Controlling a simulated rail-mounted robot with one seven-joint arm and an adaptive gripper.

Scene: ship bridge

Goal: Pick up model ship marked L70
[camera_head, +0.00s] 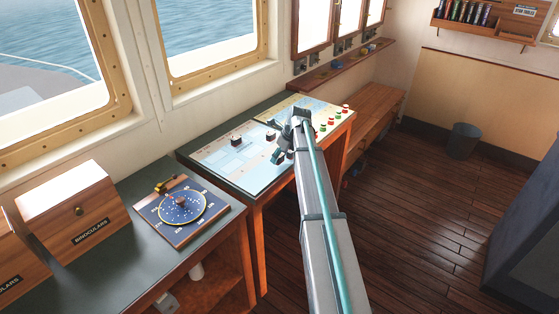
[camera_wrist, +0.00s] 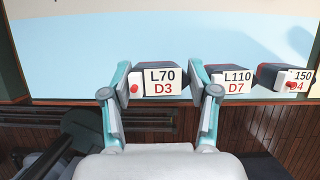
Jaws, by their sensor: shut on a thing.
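The model ship marked L70 (camera_wrist: 163,80) shows in the wrist view as a dark block with a white label reading L70 and D3 and a red knob at its left. My gripper (camera_wrist: 160,92) has one finger on each side of it and is shut on it. I cannot tell whether the ship touches the chart. In the head view my gripper (camera_head: 285,146) is over the chart table (camera_head: 222,158), and the held ship cannot be made out there.
In the wrist view, the ship marked L110 (camera_wrist: 235,79) stands close to the right finger, with one marked 150 (camera_wrist: 292,78) farther right. Two dark pieces (camera_head: 236,140) (camera_head: 270,135) lie on the chart.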

